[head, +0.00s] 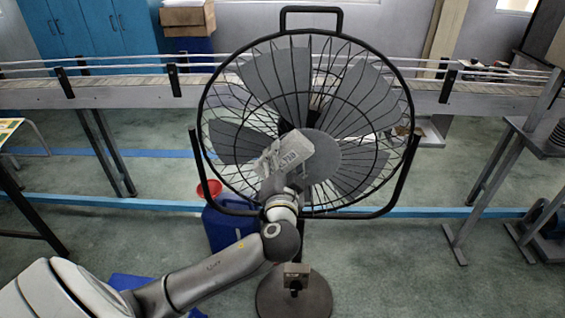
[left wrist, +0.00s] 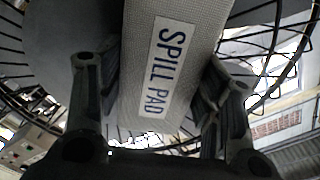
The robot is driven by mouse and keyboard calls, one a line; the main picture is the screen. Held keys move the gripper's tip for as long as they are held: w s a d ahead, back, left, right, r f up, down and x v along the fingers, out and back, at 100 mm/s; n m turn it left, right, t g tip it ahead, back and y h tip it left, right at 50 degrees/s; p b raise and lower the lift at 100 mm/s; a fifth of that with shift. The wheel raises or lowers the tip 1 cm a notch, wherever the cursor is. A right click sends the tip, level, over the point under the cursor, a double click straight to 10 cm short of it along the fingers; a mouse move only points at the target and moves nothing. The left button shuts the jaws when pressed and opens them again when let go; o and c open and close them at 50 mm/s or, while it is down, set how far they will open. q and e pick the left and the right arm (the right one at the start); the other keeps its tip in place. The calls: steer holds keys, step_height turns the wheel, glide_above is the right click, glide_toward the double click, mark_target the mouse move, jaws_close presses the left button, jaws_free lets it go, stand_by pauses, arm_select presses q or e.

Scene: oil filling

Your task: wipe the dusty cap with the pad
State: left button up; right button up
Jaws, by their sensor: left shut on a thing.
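The pad (head: 290,151) is a pale grey block with a "SPILL PAD" label, which also shows in the left wrist view (left wrist: 190,30). My left gripper (head: 279,180) is shut on the pad, with one finger on each side of it in the left wrist view (left wrist: 155,95). The cap (head: 325,160) looks to be the round grey centre of the fan's front guard. The pad overlaps the cap's left part in the head view. I cannot tell whether they touch. The cap also shows behind the pad in the left wrist view (left wrist: 65,35). My right gripper is out of view.
The large black wire fan guard (head: 402,165) surrounds the cap, on a round floor base (head: 310,297). A blue can (head: 225,228) with a red funnel (head: 210,189) stands behind my arm. A long conveyor (head: 130,92) runs behind the fan. Floor at right front is clear.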

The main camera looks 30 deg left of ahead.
mark_target(331, 154)
arm_select(q)
steer(key=shift+w+d+b, duration=0.2)
steer(key=shift+w+d, duration=0.45)
steer(key=shift+d, duration=0.4)
steer(key=shift+w+d+b, duration=0.2)
steer(key=shift+w+d, duration=0.5)
steer(key=shift+d, duration=0.4)
steer(key=shift+w+d+b, duration=0.2)
steer(key=shift+w+d, duration=0.45)
steer(key=shift+d, duration=0.4)
steer(key=shift+w+d+f+b, duration=0.1)
steer(key=shift+w+d+b, duration=0.1)
steer(key=shift+w+d, duration=0.25)
steer(key=shift+w+d+r+b, duration=0.1)
steer(key=shift+w+d+b, duration=0.1)
steer(key=shift+d, duration=0.45)
steer(key=shift+w+d+f+b, duration=0.15)
steer(key=shift+w+d, duration=0.2)
steer(key=shift+d, duration=0.2)
steer(key=shift+s, duration=0.1)
steer(key=v, duration=0.6)
steer(key=shift+v, duration=1.45)
